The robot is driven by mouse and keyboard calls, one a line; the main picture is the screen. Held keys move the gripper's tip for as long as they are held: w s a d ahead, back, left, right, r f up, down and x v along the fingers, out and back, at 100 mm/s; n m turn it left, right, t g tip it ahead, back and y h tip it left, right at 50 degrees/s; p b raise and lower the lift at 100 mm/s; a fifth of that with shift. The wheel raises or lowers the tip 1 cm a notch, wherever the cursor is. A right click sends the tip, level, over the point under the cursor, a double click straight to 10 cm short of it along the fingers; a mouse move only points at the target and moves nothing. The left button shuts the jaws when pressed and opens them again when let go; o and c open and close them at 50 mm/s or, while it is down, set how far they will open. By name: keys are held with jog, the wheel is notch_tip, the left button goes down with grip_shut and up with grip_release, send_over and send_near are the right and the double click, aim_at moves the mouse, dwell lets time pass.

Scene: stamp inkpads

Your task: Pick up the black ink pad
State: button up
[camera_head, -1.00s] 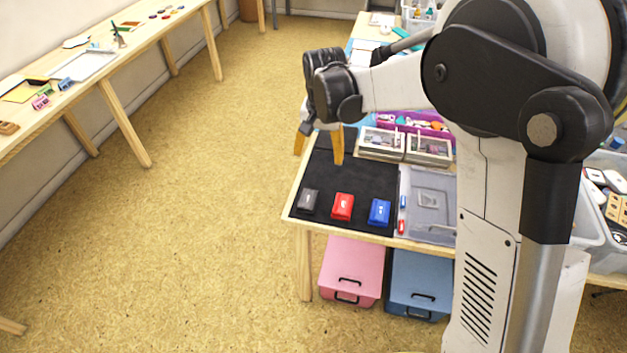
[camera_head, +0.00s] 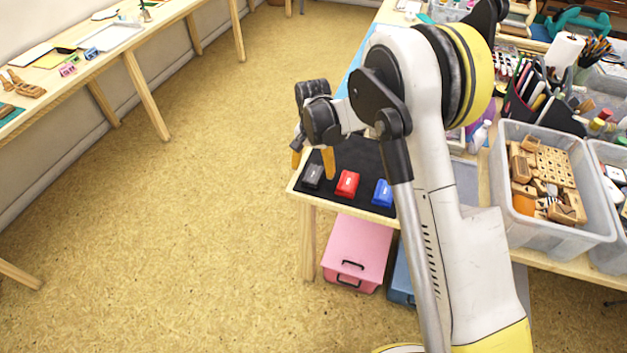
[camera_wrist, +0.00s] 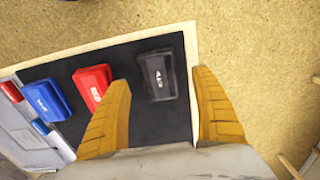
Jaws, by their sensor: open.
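The black ink pad (camera_head: 313,175) lies on a dark mat (camera_head: 358,156) near the left front corner of the table. In the wrist view the black ink pad (camera_wrist: 159,75) shows between and beyond my two yellow fingertips. My gripper (camera_head: 313,165) is open and empty. It is above the mat's left part, with the fingers pointing down; the wrist view shows the fingers (camera_wrist: 162,105) spread apart. The red ink pad (camera_head: 347,184) and the blue ink pad (camera_head: 383,193) lie to the right of the black one.
A clear bin of wooden stamps (camera_head: 556,235) stands on the table at the right. A pink box (camera_head: 356,250) and a blue box (camera_head: 402,280) are under the table. Another long table (camera_head: 75,75) runs along the left wall. The floor between is clear.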

aim_at(314, 173)
notch_tip(314, 173, down, 3)
jog(key=shift+f+b, duration=0.15)
jog(key=shift+b, duration=0.35)
jog(key=shift+c, duration=0.2)
jog(key=c, duration=1.5)
jog(key=shift+r, duration=0.2)
notch_tip(314, 173, up, 5)
jog(key=p, duration=0.2)
jog(key=shift+f+p, duration=0.2)
jog(key=shift+p, duration=0.15)
jog(key=s+d+r+p, duration=0.3)
jog(key=s+d+r, duration=0.3)
jog(key=d, duration=0.3)
jog(key=shift+s+r, duration=0.15)
jog(key=shift+s, duration=0.5)
